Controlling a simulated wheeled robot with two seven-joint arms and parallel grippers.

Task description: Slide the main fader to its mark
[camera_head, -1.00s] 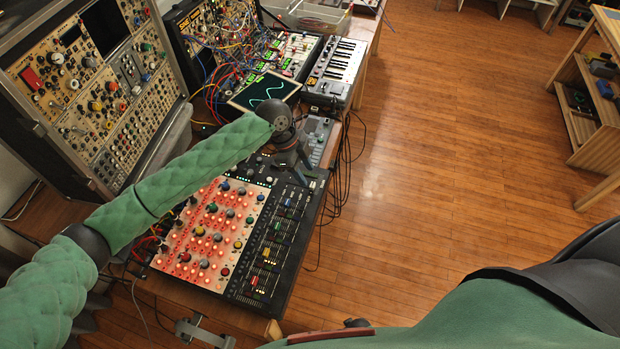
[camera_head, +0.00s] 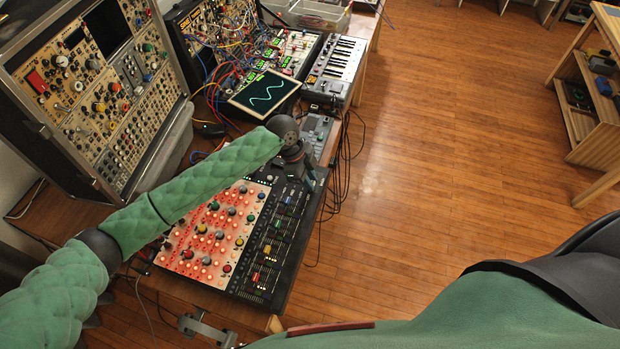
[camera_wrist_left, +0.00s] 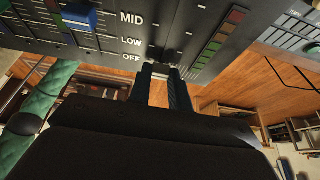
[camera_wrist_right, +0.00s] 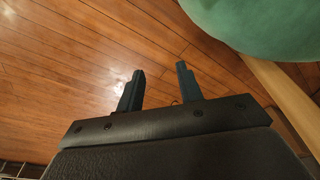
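The mixing desk (camera_head: 296,246) lies on the table, with a pale red-lit knob section and a black fader section. In the left wrist view a wide blue fader cap (camera_wrist_left: 78,18) sits level with the MID label, above LOW and OFF. I cannot tell for sure that it is the main fader. My left gripper (camera_head: 312,180) is over the desk's far right part. In its wrist view the left fingers (camera_wrist_left: 162,70) point at the panel right of the labels, a narrow gap between them, apart from the blue cap. My right gripper (camera_wrist_right: 160,70) is open and empty over the floor.
A level meter (camera_wrist_left: 222,40) is right of the left fingers. A small screen (camera_head: 264,94), a keyboard (camera_head: 337,62) and a modular rack (camera_head: 90,80) stand around the desk. Loose cables (camera_head: 345,160) hang at the table's right edge. The floor on the right is clear.

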